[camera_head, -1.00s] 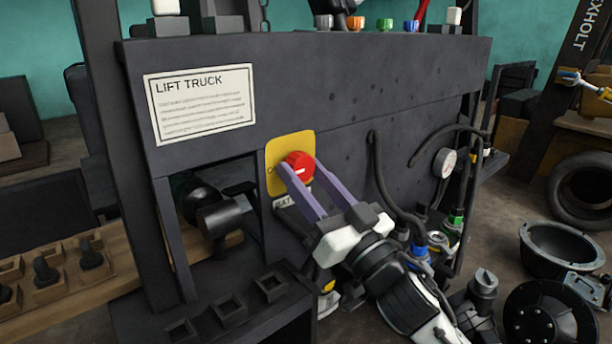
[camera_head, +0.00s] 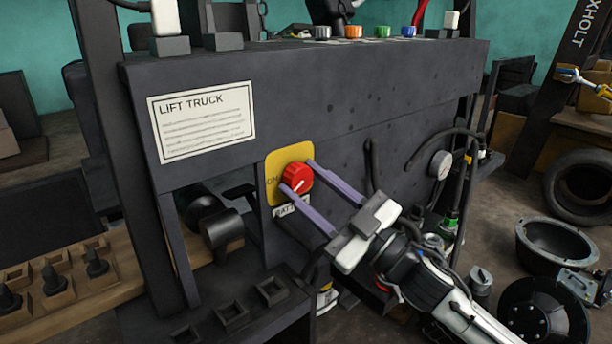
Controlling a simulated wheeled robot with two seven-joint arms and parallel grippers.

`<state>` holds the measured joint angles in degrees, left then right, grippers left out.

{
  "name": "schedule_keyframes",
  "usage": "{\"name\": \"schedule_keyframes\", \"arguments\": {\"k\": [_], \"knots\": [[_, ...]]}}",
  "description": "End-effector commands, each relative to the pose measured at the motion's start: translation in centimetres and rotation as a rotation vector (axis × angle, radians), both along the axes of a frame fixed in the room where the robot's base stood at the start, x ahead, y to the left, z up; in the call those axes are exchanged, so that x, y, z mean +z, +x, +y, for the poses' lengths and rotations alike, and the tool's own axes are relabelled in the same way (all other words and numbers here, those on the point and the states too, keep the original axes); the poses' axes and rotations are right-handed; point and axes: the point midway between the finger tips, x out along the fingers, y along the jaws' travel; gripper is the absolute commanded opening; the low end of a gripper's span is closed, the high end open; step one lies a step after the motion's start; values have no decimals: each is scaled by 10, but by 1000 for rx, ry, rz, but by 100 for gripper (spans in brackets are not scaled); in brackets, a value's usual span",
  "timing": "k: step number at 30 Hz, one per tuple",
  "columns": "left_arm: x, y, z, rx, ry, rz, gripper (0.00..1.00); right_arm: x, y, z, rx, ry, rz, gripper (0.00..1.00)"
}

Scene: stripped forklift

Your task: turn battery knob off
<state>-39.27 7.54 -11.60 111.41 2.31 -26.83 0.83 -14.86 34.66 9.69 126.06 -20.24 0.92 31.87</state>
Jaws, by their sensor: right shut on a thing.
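The red battery knob (camera_head: 297,177) sits on a yellow plate (camera_head: 273,170) on the dark front panel, above a small white label that starts "BATT". The knob's white mark lies at a slant, its lower end towards the lower left. My right gripper (camera_head: 299,176) reaches in from the lower right with its long purple fingers on either side of the knob, one at its upper right and one at its lower left. It is shut on the knob. Part of the label is hidden by the lower finger. My left gripper is not in view.
A "LIFT TRUCK" sign (camera_head: 203,121) is on the panel at the left. A black cylinder (camera_head: 222,228) protrudes below it. Black hoses and a round gauge (camera_head: 441,165) are to the right. A black bowl (camera_head: 555,248) and a tyre (camera_head: 582,188) lie on the floor at the right.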

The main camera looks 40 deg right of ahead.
Motion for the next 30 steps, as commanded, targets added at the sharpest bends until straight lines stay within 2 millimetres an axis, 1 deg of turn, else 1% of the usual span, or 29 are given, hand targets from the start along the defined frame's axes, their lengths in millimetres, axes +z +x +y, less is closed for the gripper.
{"name": "schedule_keyframes", "arguments": {"k": [1, 3, 9, 21, 24, 30], "knots": [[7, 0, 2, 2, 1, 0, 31, 4, 0, -1, 0, -47, -1, 18], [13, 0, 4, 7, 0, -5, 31, 5, 0, -2, 0, -115, -6, 18], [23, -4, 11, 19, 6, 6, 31, 7, 0, -3, 0, -304, -22, 18], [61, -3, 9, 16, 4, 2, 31, 9, 0, -4, 3, -671, -53, 18], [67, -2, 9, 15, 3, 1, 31, 8, 0, -4, 2, -750, -59, 18], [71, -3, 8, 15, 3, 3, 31, 7, 0, -5, 2, -875, -69, 18]]}}
